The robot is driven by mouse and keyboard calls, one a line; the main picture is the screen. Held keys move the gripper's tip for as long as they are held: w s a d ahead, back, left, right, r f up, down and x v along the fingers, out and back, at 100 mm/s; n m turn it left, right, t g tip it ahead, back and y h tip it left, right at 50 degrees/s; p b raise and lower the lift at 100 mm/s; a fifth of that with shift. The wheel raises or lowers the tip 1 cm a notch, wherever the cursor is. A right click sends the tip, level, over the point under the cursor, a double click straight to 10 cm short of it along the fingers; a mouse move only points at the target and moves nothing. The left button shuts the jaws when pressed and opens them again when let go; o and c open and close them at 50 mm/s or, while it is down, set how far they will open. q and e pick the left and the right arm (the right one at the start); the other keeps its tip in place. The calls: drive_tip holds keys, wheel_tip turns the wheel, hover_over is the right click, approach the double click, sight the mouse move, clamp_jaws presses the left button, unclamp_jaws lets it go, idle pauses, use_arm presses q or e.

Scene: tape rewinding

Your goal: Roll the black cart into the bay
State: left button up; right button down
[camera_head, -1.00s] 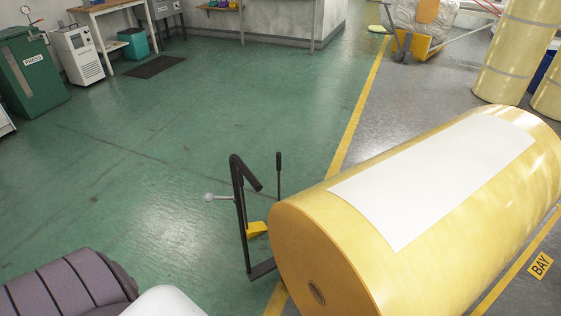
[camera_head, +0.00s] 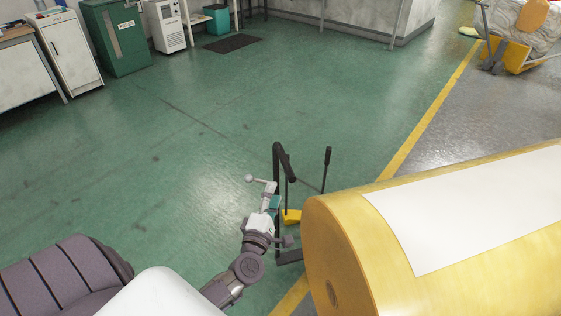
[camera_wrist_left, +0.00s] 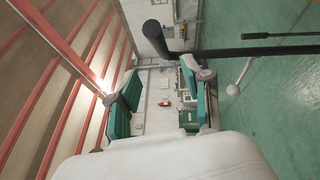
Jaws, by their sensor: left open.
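The black cart's upright bent handle (camera_head: 277,165) stands at the left end of a large yellow roll (camera_head: 330,235). A thin black lever (camera_head: 326,170) rises beside it, and a yellow part (camera_head: 292,216) sits low behind it. The rest of the cart is hidden by the roll. My left gripper (camera_head: 271,194) is at the handle's left side in the head view. In the left wrist view the gripper (camera_wrist_left: 158,88) is open with nothing between its teal pads, and the black handle (camera_wrist_left: 255,51) lies just beyond the fingers. Contact cannot be told. My right gripper is out of view.
A yellow floor line (camera_head: 425,118) runs past the roll. The green floor (camera_head: 190,175) to the left is clear. A dark mat (camera_head: 232,44) and cabinets (camera_head: 115,38) are at the back left. A loaded yellow pallet jack (camera_head: 515,55) stands at the back right.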

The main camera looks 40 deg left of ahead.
sight(285, 162)
use_arm(q)
drive_tip(key=x, duration=1.2)
drive_tip(key=shift+w+a+f, duration=0.1)
drive_tip(key=shift+w+a, duration=0.05)
drive_tip(key=shift+w, duration=0.2)
drive_tip(key=shift+c, duration=0.3)
clamp_jaws()
